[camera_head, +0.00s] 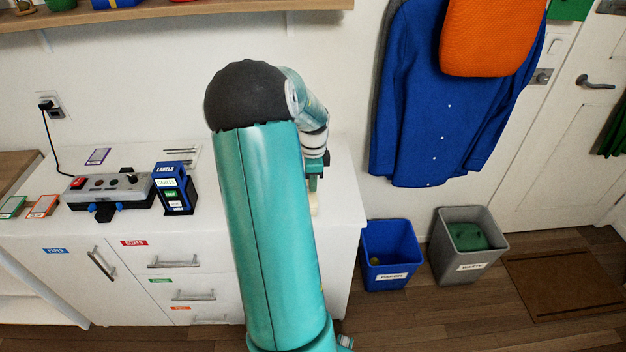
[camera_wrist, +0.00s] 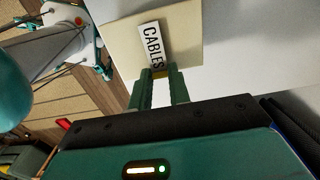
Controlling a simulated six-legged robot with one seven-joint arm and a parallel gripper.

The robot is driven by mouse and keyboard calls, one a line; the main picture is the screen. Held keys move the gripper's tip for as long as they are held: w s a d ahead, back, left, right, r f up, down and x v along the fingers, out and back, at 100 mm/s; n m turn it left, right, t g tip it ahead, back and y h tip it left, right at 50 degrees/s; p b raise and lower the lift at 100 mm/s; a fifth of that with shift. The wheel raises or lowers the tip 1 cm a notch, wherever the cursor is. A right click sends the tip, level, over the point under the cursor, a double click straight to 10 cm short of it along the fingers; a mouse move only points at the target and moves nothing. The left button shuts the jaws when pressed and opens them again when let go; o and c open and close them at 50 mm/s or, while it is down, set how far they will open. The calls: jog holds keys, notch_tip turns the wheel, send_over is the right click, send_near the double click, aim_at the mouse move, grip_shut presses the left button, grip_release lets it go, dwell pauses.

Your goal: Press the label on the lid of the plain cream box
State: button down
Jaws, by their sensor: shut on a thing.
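The plain cream box (camera_wrist: 112,38) is below my fingertips in the wrist view, its flat lid facing up. Only a sliver of the box (camera_head: 314,205) shows beside my arm in the head view. A white label (camera_wrist: 152,40) reading CABLES in black lies over the lid, at a slant. My gripper (camera_wrist: 159,74) is shut on the label's near end, with a small yellowish bit between the fingertips. I cannot tell whether the label touches the lid. In the head view my gripper (camera_head: 315,180) is partly hidden by my arm.
A blue label printer (camera_head: 174,188) and a grey device with a red switch (camera_head: 108,189) stand on the white cabinet top (camera_head: 215,215). Blue (camera_head: 390,255) and grey (camera_head: 468,245) bins stand on the floor to the right. A shelf (camera_head: 150,14) runs above.

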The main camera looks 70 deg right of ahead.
jog(key=shift+f, duration=0.35)
dwell(1.0)
jog(key=c, duration=1.2)
grip_release()
jog(key=shift+c, duration=0.2)
jog(key=shift+r, duration=0.1)
jog(key=shift+r, duration=3.45)
